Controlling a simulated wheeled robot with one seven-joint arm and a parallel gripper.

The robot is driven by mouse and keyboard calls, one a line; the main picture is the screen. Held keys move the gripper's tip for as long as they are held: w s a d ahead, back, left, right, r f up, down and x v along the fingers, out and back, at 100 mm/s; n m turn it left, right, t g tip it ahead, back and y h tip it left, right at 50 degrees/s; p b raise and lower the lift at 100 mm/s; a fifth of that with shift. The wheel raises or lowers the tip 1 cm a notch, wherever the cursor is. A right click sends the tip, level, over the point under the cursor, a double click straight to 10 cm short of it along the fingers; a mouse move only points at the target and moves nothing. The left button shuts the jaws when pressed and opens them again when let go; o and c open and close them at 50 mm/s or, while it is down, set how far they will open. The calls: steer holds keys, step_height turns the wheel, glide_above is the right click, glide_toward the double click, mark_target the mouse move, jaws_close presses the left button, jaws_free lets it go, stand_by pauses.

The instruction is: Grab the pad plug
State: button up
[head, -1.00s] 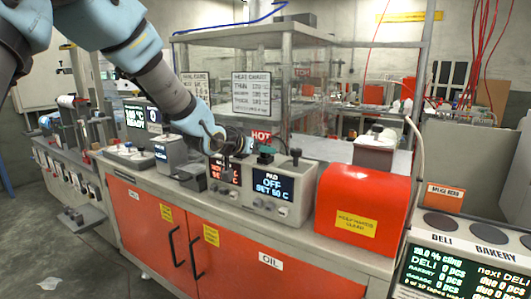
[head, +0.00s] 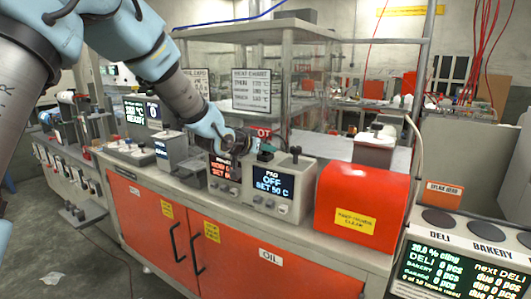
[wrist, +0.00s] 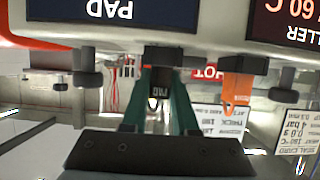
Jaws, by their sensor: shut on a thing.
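The pad plug (wrist: 162,80) is a small dark block with a "PAD" label, at the middle of the upside-down wrist view. My gripper (wrist: 158,112) has green fingers, one on each side of the plug, and is shut on it. The plug is at the edge of the pad unit (wrist: 120,12); I cannot tell whether it is fully seated. In the head view my gripper (head: 254,150) is behind the top of the pad unit (head: 272,185), whose screen reads "PAD OFF SET 50 C". The plug is hidden there by the wrist.
An orange plug (wrist: 236,88) sits close beside my gripper in the wrist view, near the roller unit (wrist: 285,20). A dark knob (head: 296,153) stands on the pad unit. A red guard box (head: 362,205) is to the right. A glass-sided frame stands behind.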

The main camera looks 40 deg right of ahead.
jaws_close()
